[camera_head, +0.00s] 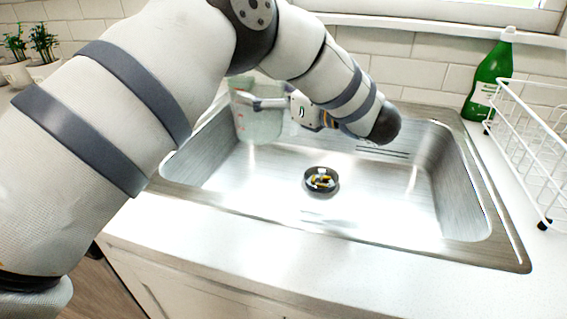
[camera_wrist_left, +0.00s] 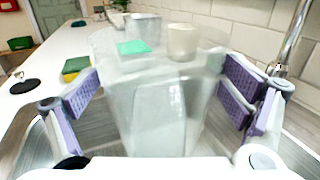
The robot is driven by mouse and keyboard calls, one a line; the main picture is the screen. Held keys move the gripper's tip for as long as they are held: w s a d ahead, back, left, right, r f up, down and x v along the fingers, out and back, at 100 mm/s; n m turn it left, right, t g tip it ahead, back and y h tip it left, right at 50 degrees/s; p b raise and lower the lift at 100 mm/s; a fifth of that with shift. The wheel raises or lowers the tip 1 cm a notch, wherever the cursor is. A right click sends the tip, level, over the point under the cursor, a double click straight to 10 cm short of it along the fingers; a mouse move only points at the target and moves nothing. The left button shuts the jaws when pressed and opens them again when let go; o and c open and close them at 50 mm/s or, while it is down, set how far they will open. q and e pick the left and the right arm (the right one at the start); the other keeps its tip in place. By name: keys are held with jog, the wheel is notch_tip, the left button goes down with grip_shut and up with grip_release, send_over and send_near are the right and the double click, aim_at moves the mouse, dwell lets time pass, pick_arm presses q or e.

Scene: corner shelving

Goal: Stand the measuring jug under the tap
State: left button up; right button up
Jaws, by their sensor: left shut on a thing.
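The measuring jug (camera_head: 257,122) is clear, with faint reddish marks, and is held upright at the back left of the sink. My left gripper (camera_head: 262,103) is shut on it. In the left wrist view the jug (camera_wrist_left: 160,105) fills the middle, between the purple-padded fingers of the gripper (camera_wrist_left: 168,92). Whether its base touches the sink floor is hard to tell. The tap (camera_wrist_left: 292,40) shows as a chrome post at the right of the wrist view; in the head view my arm hides that area. My right gripper is out of view.
The steel sink (camera_head: 400,205) is empty except for its drain (camera_head: 321,181). A green bottle (camera_head: 489,80) and a white wire rack (camera_head: 530,130) stand at the right. A yellow-green sponge (camera_wrist_left: 75,68) and a cream cup (camera_wrist_left: 183,42) are on the counter. Potted plants (camera_head: 42,43) stand far left.

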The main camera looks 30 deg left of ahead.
pick_arm(q)
notch_tip(320, 180, down, 3)
jog(key=shift+w+r, duration=0.1)
jog(key=shift+s+f, duration=0.25)
jog(key=shift+s, duration=0.05)
notch_tip(320, 180, down, 10)
jog(key=b, duration=0.1)
jog(key=shift+r+b, duration=0.2)
jog(key=shift+b, duration=0.15)
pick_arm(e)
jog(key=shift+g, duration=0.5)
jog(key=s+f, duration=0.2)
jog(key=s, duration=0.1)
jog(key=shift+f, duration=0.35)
pick_arm(q)
jog(key=o, duration=0.9)
jog(key=shift+f, duration=0.1)
jog(key=shift+o, duration=0.2)
jog(key=s+d, duration=0.1)
jog(key=d, duration=0.6)
jog(key=shift+s+d, duration=0.15)
jog(key=shift+d, duration=0.05)
